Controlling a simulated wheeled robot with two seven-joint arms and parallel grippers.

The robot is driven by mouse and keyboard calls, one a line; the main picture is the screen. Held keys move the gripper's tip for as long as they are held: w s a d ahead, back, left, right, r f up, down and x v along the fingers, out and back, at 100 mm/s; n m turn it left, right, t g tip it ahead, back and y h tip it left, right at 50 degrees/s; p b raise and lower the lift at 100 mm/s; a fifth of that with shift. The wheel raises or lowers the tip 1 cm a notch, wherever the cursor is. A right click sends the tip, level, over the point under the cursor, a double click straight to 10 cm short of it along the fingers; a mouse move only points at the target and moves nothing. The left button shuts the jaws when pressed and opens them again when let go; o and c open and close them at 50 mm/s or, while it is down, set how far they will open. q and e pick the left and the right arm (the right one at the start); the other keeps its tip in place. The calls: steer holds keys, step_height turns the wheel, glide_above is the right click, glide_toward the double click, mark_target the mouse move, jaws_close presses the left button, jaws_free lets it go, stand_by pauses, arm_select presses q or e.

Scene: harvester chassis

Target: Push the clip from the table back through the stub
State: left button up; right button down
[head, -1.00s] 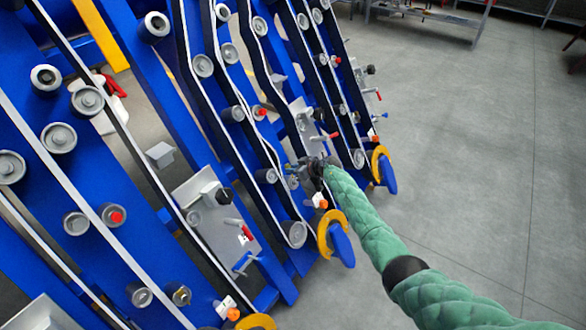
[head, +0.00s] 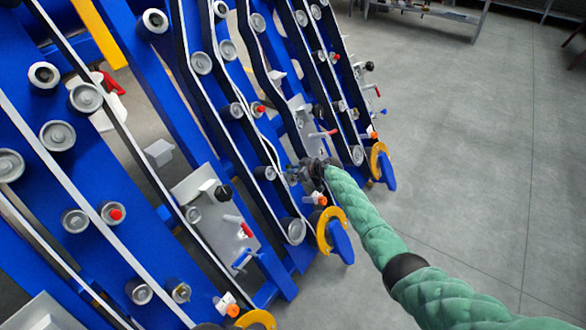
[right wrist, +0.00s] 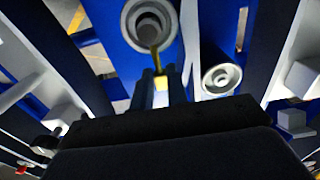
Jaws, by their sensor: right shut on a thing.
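My right gripper (head: 298,173) reaches in among the belts and rollers of the blue chassis. In the right wrist view its dark fingers (right wrist: 161,84) are shut on a thin gold-yellow clip (right wrist: 156,60). The clip points away from the fingers, and its far end overlaps the hollow end of a round grey stub (right wrist: 149,20). I cannot tell whether the clip is inside the stub or only in front of it. In the head view the clip is too small and hidden to make out. My left gripper is not in view.
A second grey roller (right wrist: 221,77) stands close to the right of the fingers. Yellow rings (head: 331,229) stick out at the chassis's near edge, and a red-handled lever (head: 322,134) is just above the gripper. The grey floor (head: 470,150) to the right is clear.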

steer(key=shift+s+d+f, duration=0.25)
steer(key=shift+d+f, duration=0.1)
steer(key=shift+f, duration=0.4)
steer(key=shift+s+d+f, duration=0.25)
steer(key=shift+d+f, duration=0.05)
steer(key=shift+f, duration=0.4)
steer(key=c, duration=1.3)
jaws_free()
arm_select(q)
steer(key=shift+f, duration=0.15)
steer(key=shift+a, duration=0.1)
arm_select(e)
steer(key=shift+s+d+r, duration=0.1)
steer(key=shift+d+r, duration=0.1)
steer(key=shift+d, duration=0.1)
glide_toward(294, 176)
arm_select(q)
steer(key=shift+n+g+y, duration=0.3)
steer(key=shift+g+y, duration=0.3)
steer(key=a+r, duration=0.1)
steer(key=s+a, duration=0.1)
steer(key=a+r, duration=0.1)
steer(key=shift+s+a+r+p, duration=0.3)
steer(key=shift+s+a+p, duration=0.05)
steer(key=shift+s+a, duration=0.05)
arm_select(e)
steer(key=shift+a, duration=0.1)
